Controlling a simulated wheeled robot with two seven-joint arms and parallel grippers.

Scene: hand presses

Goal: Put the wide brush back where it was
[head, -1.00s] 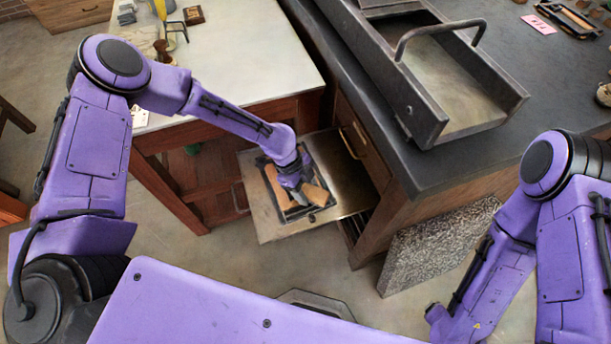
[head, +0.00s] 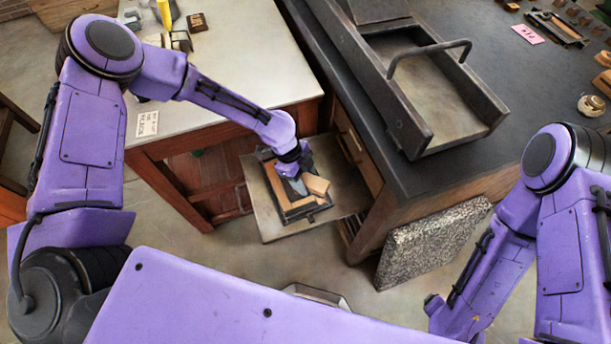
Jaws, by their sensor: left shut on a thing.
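My left gripper (head: 297,184) reaches down over a dark-framed tray (head: 289,214) on a pulled-out board beside the dark bench. It is shut on a tan wooden thing (head: 317,185), which I take to be the wide brush. The thing is tilted and sits at the tray's right side; whether it touches the tray I cannot tell. Another long tan wooden piece (head: 274,183) lies along the tray's left side. The gripper and wrist hide part of the tray. My right arm is at the right, but its gripper is out of view.
The pulled-out board (head: 262,220) has a bare margin around the tray. A metal trough with a handle (head: 410,130) stands on the dark bench (head: 490,150). A pale-topped table (head: 255,60) is behind my left arm. A speckled slab (head: 430,240) leans below the bench.

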